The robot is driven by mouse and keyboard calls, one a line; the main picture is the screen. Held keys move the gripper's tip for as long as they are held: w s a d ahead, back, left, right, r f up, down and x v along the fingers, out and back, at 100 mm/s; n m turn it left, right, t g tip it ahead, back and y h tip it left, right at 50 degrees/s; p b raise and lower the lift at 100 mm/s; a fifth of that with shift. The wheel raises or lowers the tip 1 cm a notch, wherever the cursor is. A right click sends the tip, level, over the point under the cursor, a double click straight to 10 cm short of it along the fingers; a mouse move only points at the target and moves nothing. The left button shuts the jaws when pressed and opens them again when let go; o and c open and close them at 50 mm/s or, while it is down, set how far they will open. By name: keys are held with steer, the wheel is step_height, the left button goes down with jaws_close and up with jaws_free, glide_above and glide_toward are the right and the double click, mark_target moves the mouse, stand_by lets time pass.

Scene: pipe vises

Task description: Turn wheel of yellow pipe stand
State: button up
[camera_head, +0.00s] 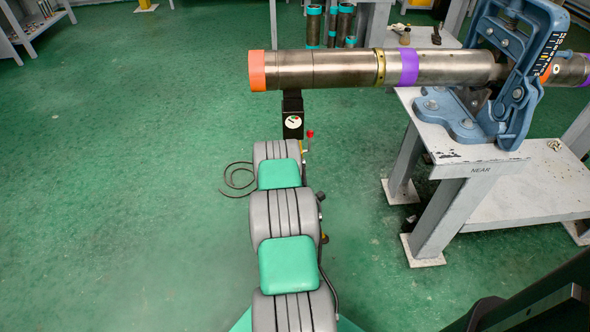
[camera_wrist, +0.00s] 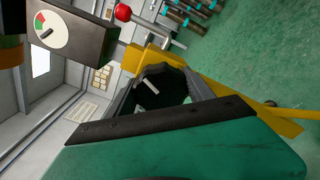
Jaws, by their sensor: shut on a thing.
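The yellow pipe stand shows in the wrist view as a yellow body (camera_wrist: 138,60) with a yellow leg to the right. Its dark, ridged wheel (camera_wrist: 152,76) sits between the grey jaws of my gripper (camera_wrist: 165,88), which is shut on it. The stand's black box with a round gauge (camera_wrist: 47,31) and a red-knobbed lever (camera_wrist: 123,12) are above. In the head view the gauge box (camera_head: 293,123) is under the pipe's left part. The rest of the stand and its wheel are mostly hidden there behind grey and green arm parts.
A long steel pipe (camera_head: 330,69) with an orange end runs across, clamped in a blue vise (camera_head: 508,75) on a grey bench (camera_head: 470,146). A black cable (camera_head: 238,176) lies on the green floor. The left floor is clear.

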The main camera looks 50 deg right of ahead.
steer(key=m, duration=1.2)
steer(key=shift+f+m+p, duration=0.15)
steer(key=shift+m+p, duration=0.15)
steer(key=shift+m, duration=0.1)
steer(key=m, duration=0.6)
steer(key=shift+f, duration=0.1)
steer(key=m, duration=0.6)
steer(key=shift+w+a+p, duration=0.1)
steer(key=shift+p, duration=0.2)
steer(key=o, duration=1.4)
steer(key=shift+c, duration=0.2)
steer(key=v, duration=0.8)
